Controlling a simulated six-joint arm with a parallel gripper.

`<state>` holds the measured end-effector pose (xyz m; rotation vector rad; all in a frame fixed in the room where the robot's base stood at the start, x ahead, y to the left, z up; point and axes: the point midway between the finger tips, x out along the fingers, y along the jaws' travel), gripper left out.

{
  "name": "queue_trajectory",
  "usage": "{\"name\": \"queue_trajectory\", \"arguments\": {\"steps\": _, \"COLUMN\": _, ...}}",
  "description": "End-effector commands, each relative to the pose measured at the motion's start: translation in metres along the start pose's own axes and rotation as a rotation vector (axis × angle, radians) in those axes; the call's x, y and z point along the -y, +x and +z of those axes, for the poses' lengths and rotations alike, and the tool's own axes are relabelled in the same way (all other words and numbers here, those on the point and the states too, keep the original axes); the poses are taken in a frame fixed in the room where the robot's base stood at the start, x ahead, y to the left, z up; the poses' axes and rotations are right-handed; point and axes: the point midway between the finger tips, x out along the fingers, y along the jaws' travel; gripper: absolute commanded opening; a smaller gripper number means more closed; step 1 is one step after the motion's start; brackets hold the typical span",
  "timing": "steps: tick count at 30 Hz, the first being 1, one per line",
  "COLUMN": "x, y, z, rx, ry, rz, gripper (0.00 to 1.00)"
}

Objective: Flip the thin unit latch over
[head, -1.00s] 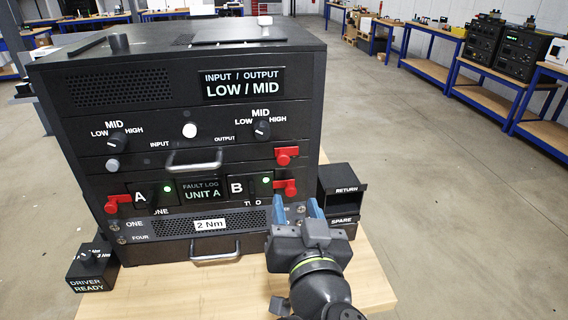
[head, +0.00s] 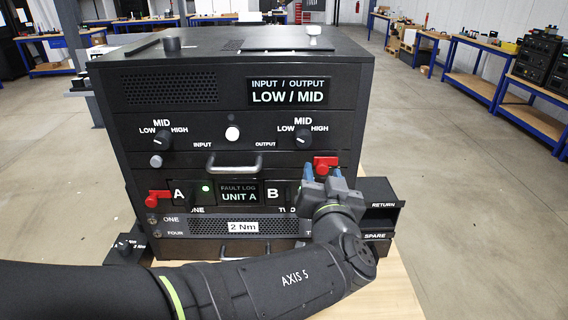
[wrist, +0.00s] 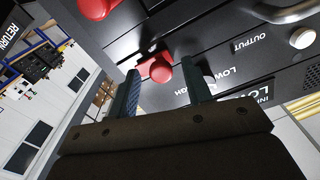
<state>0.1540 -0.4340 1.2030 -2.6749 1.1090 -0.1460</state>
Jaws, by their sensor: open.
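The thin unit latch (head: 325,161) is a red lever with a rounded knob at the right end of the thin panel with the silver handle. In the wrist view, which is upside down, the latch (wrist: 158,69) shows between and beyond my two fingers. My gripper (head: 322,173) is open, its fingertips just below and in front of the latch in the head view. Its fingers (wrist: 163,88) hold nothing, and I cannot tell whether either touches the latch. A second red latch (wrist: 97,6) shows at the wrist view's top edge.
A silver handle (head: 234,163) sticks out left of the latch. Another red latch (head: 157,198) is at the lower left, beside unit A. The RETURN bin (head: 380,192) stands right of the rack, close to my wrist. My arm crosses the lower foreground.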

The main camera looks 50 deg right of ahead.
Motion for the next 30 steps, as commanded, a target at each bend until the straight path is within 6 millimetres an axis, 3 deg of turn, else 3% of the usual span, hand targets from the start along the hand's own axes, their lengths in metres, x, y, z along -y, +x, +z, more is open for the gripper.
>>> {"name": "queue_trajectory", "arguments": {"steps": 13, "x": 0.0, "y": 0.01, "z": 0.001, "rx": 0.001, "ry": 0.0, "rz": 0.0, "gripper": 0.45}}
{"name": "queue_trajectory", "arguments": {"steps": 20, "x": 0.0, "y": 0.01, "z": 0.001, "rx": 0.001, "ry": 0.0, "rz": 0.0, "gripper": 0.02}}
{"name": "queue_trajectory", "arguments": {"steps": 26, "x": -0.001, "y": 0.01, "z": 0.0, "rx": 0.001, "ry": 0.0, "rz": 0.0, "gripper": 0.0}}
{"name": "queue_trajectory", "arguments": {"steps": 30, "x": -0.014, "y": 0.01, "z": -0.004, "rx": -0.001, "ry": 0.0, "rz": 0.003, "gripper": 0.0}}
